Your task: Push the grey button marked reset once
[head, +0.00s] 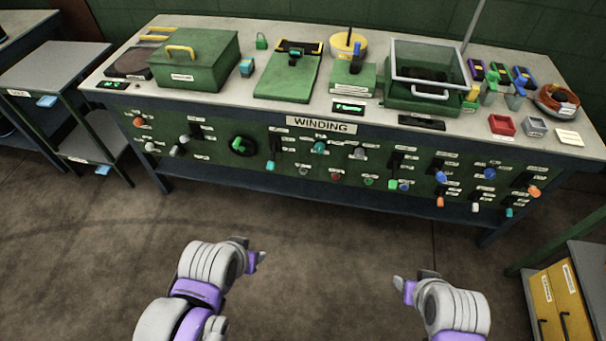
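The green front panel (222,148) of the winding bench carries a row of buttons, knobs and levers. Their small labels are too blurred to read, so I cannot tell which control is marked reset. A small greyish button (304,170) sits low in the middle, left of a red button (335,176) and a green button (368,181). Other grey controls show at the left (150,147) and right of the middle (359,152). My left gripper (260,257) and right gripper (400,284) are in front of the bench, apart from the panel. Their finger gaps are not clear.
The benchtop (225,103) holds a green lidded box (195,65), a clear-lidded box (428,65) and small trays. A side table (70,65) stands at left, a yellow drawer cabinet (562,305) at lower right. The floor (330,240) before the bench is clear.

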